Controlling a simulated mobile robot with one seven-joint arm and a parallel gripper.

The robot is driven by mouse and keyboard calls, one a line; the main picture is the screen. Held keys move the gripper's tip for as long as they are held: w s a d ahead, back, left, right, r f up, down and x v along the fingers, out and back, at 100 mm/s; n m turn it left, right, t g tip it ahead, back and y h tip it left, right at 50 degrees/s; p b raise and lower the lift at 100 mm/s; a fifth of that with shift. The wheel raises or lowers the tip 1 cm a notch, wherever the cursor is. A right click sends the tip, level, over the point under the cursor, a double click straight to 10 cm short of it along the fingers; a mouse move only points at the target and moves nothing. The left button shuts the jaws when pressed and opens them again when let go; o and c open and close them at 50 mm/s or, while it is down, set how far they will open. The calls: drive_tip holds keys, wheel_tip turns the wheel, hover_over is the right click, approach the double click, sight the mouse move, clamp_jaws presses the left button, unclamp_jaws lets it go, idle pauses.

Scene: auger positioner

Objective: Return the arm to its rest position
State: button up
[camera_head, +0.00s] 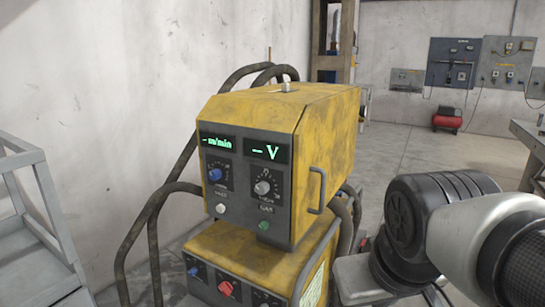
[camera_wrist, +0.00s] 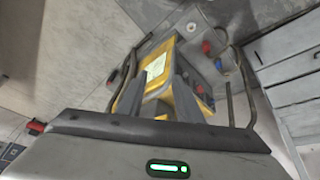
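My arm (camera_head: 455,240) shows at the right edge of the head view, bent, with a dark joint and a pale link. It is beside the yellow welding machine (camera_head: 325,125), to its right in the picture. My gripper is outside the head view. In the wrist view my gripper (camera_wrist: 161,76) has its two grey fingers apart, and nothing is seen held between them. The yellow machine (camera_wrist: 187,103) lies beyond the fingers, partly hidden by them. I cannot tell the exact distance between them.
Dark cables loop behind and left of the machine. A grey metal frame (camera_head: 35,165) stands at the left. A table edge (camera_head: 528,135) is at the right. A red compressor (camera_head: 447,119) and wall panels (camera_head: 452,63) are at the back. Open floor (camera_head: 400,150) lies between.

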wheel_tip(320, 180, up, 24)
drive_tip(key=s+m+p, duration=0.1)
drive_tip(key=p, duration=2.3)
drive_tip(key=shift+s+r+t+p, duration=0.25)
drive_tip(key=shift+t+p, duration=0.05)
drive_tip(key=shift+d, duration=0.1)
